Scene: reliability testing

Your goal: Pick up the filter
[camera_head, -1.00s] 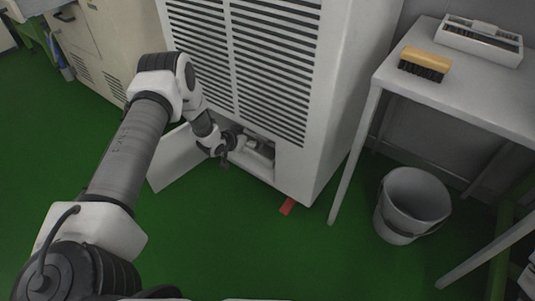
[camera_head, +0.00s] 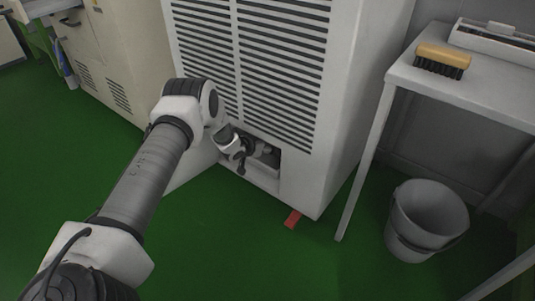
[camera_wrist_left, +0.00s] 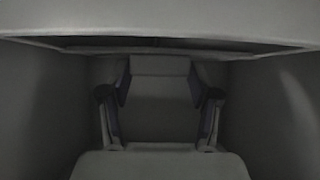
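My left gripper (camera_head: 240,158) is at the low opening in the front of the white cabinet (camera_head: 338,110). In the left wrist view its two fingers (camera_wrist_left: 160,88) stand apart, on either side of a grey block-like part (camera_wrist_left: 160,66), which may be the filter. The pads lie along the block's sides, but I cannot tell whether they press on it. In the head view a pale grey part (camera_head: 264,149) shows inside the opening, beside the gripper and partly hidden. My right gripper is not in view.
A light panel (camera_head: 193,168) stands at the opening's left side, partly behind my arm. A red tag (camera_head: 293,219) lies on the green floor by the cabinet. A white table (camera_head: 480,85) with a brush (camera_head: 443,61) and a grey bucket (camera_head: 428,222) are at the right.

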